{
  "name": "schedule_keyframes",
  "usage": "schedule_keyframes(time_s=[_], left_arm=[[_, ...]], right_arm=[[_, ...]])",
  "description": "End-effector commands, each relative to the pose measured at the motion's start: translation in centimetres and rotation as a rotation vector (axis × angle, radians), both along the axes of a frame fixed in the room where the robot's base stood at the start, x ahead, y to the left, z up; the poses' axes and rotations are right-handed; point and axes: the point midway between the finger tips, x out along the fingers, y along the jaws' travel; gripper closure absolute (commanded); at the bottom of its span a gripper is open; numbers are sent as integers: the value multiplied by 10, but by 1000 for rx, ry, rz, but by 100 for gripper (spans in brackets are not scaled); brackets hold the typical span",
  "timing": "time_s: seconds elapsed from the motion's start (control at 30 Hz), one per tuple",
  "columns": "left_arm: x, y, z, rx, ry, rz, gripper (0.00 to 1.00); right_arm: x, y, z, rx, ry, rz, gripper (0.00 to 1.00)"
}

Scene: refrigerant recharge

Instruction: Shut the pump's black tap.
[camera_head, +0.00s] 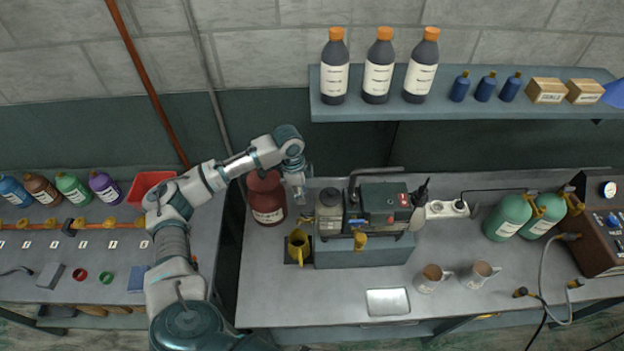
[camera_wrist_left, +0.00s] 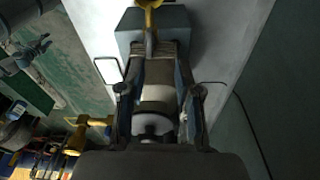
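The pump (camera_head: 385,205) is a dark green and black machine with a red front part. It stands on a grey-blue block (camera_head: 365,252). A pale cylinder (camera_head: 328,217) with a dark top is at its left end. I cannot clearly tell the black tap from the other dark parts. My left gripper (camera_head: 299,194) points down just left of the pump's left end. In the left wrist view, its fingers (camera_wrist_left: 158,110) are apart, with a pale round-ended part (camera_wrist_left: 153,124) between them in the picture. Contact cannot be told. My right gripper is not in view.
Two mugs (camera_head: 431,278), a metal tray (camera_head: 388,302) and green cylinders (camera_head: 508,218) share the bench. A shelf (camera_head: 450,110) with bottles hangs above.

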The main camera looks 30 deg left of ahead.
Motion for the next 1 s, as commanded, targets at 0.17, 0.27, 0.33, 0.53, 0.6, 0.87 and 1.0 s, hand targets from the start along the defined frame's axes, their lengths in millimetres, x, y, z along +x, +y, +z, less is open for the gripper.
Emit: schedule_keyframes(time_s=[0.17,0.27,0.33,0.53,0.6,0.87,1.0], left_arm=[[-6,-10,-5,9,0,-3,67],[-5,-19,-16,13,-2,-3,67],[-3,-24,-27,16,1,-4,67],[2,-23,-58,12,4,-3,67],[2,-19,-67,8,4,-2,67],[2,-10,-83,-1,0,-3,67],[2,-13,-83,3,1,-2,67]], right_arm=[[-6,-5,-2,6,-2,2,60],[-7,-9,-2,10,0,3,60],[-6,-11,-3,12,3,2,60],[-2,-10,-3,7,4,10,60],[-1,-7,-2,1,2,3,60],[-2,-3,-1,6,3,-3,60],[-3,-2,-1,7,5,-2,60]])
